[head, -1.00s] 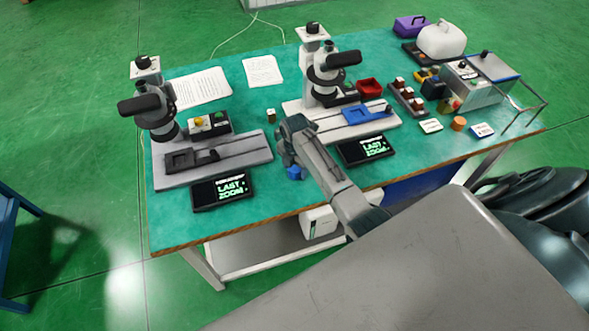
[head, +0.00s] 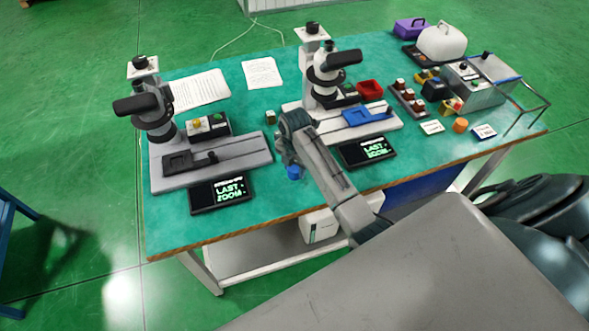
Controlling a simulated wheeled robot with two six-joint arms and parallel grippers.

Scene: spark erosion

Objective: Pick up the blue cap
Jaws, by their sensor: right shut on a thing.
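The blue cap (head: 294,172) shows as a small blue piece at the tip of my right gripper (head: 289,162), over the front middle of the green table top (head: 255,205). My right gripper is shut on it; the fingers are small and partly hidden by my own wrist. I cannot tell whether the cap still touches the table. My left gripper is not in view.
Two microscopes (head: 150,108) (head: 328,75) stand left and middle, each with a dark display (head: 221,194) (head: 368,151) in front. A blue tray piece (head: 366,116) lies on the middle stage. Small red-capped items (head: 404,95) and a metal box (head: 478,92) stand right.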

